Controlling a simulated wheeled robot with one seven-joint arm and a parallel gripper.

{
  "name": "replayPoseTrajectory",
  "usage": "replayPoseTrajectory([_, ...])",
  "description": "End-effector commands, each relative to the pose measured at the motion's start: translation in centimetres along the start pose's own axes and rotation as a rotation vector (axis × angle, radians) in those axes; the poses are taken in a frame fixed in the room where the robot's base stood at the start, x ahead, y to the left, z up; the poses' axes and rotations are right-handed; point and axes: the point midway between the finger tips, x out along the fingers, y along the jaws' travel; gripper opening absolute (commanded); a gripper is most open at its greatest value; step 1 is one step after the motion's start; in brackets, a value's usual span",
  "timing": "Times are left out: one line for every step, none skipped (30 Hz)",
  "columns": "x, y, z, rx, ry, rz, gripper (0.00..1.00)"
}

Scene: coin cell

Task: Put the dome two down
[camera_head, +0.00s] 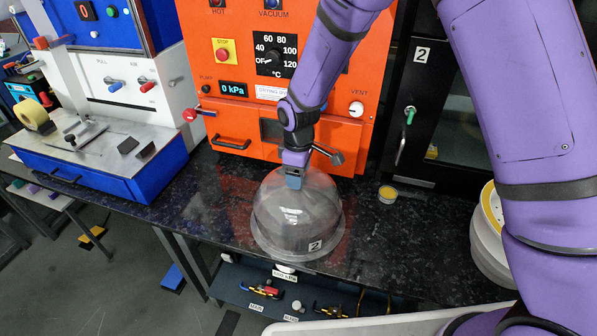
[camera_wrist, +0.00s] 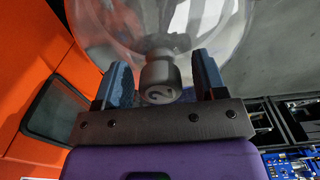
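The clear dome (camera_head: 297,215), marked with a "2" label low on its front, is upright at the counter's front edge (camera_head: 380,270). Its rim looks to be at counter level, but I cannot tell for sure that it touches. My gripper (camera_head: 293,181) is directly above the dome's top. In the wrist view, its two blue fingers (camera_wrist: 163,75) stand on either side of the grey knob (camera_wrist: 159,80) marked "2". A gap shows between the knob and each finger. The clear dome (camera_wrist: 200,25) spreads out beyond the knob.
An orange vacuum oven (camera_head: 225,100) stands behind the dome. A small yellow-topped tin (camera_head: 388,194) is to the right on the counter, with a white round container (camera_head: 487,245) farther right. A blue-and-white machine (camera_head: 110,170) is at left. A valve panel (camera_head: 285,290) sits below the counter edge.

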Motion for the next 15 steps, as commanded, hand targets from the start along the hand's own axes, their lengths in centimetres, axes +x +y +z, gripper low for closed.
replayPoseTrajectory([0.0, 0.0, 0.0, 0.000, 0.000, 0.000, 0.65])
replayPoseTrajectory([-0.1, 0.0, 0.0, 0.000, 0.000, 0.000, 0.65])
replayPoseTrajectory([-0.2, 0.0, 0.0, 0.000, 0.000, 0.000, 0.65])
replayPoseTrajectory([-0.3, 0.0, 0.0, 0.000, 0.001, 0.001, 0.65])
replayPoseTrajectory([-0.5, 0.0, 0.0, 0.000, 0.001, 0.001, 0.65])
replayPoseTrajectory([-0.9, 0.0, 0.0, 0.000, 0.002, 0.002, 0.65])
replayPoseTrajectory([-1.2, 0.1, -0.1, 0.000, 0.003, 0.002, 0.65])
replayPoseTrajectory([-1.7, 0.1, -0.1, 0.000, 0.003, 0.002, 0.65])
replayPoseTrajectory([-2.3, 0.1, -0.1, 0.001, 0.003, 0.002, 0.65])
replayPoseTrajectory([-2.9, 0.1, 0.0, 0.001, 0.004, 0.003, 0.65])
replayPoseTrajectory([-3.5, 0.1, 0.0, 0.002, 0.004, 0.003, 0.65])
replayPoseTrajectory([-4.2, 0.1, 0.0, 0.002, 0.004, 0.003, 0.65])
replayPoseTrajectory([-4.9, 0.1, 0.0, 0.002, 0.004, 0.003, 0.65])
replayPoseTrajectory([-5.5, 0.1, -0.1, 0.002, 0.005, 0.003, 0.65])
replayPoseTrajectory([-6.3, 0.1, 0.0, 0.001, 0.004, 0.003, 0.65])
